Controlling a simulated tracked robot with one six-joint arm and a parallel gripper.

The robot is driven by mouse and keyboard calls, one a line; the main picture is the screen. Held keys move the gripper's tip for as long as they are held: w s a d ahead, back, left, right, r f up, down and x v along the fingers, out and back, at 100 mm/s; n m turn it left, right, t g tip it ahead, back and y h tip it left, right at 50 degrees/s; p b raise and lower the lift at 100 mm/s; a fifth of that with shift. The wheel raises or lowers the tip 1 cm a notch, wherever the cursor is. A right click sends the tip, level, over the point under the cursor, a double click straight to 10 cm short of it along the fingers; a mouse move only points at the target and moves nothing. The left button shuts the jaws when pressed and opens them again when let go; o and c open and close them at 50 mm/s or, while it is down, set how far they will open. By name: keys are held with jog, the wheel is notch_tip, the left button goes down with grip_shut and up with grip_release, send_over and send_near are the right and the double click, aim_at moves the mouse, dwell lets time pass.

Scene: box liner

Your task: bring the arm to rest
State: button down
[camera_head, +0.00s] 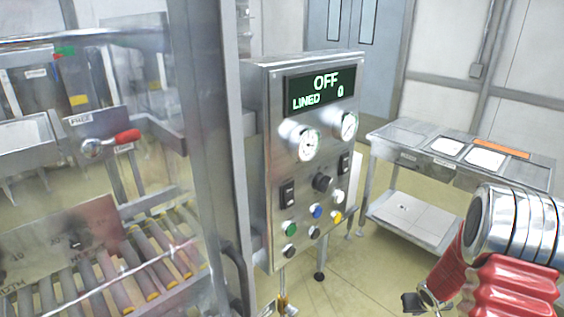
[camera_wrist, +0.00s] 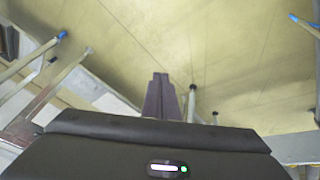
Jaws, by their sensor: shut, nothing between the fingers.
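My arm shows at the right edge of the head view, a silver ringed joint above red ribbed sleeves, in front of the floor and the steel table. My gripper (camera_wrist: 160,78) shows in the wrist view as two dark fingers pressed together with nothing between them. It points out over the bare yellowish floor (camera_wrist: 225,50), and the fingers touch nothing that I can see. In the head view a small dark part (camera_head: 413,302) shows low beside the arm; I cannot tell whether it is the fingertips.
A control panel (camera_head: 272,165) with gauges and buttons stands mid-picture; its display (camera_head: 320,90) reads OFF, LINED 0. Left is a clear guard over a roller conveyor (camera_head: 150,255) with a red-handled lever (camera_head: 125,137). A steel table (camera_head: 400,136) stands right. Floor between panel and table is clear.

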jog(key=s+a+r+g, duration=0.2)
jog(key=s+a+r, duration=0.25)
jog(key=r, duration=0.35)
jog(key=s+a+r+g, duration=0.1)
jog(key=s+a+r, duration=0.2)
jog(key=s+r, duration=0.4)
jog(key=s+a+r+t+y, duration=0.1)
jog(key=s+a+r+t, duration=0.1)
jog(key=s+a+r, duration=0.4)
jog(key=s+a+r+t+y, duration=0.1)
jog(key=s+a+r, duration=0.5)
jog(key=a+r, duration=0.7)
jog(key=shift+a+r+n+t, duration=0.2)
jog(key=shift+r+n+t, duration=0.2)
jog(key=shift+r+t, duration=0.2)
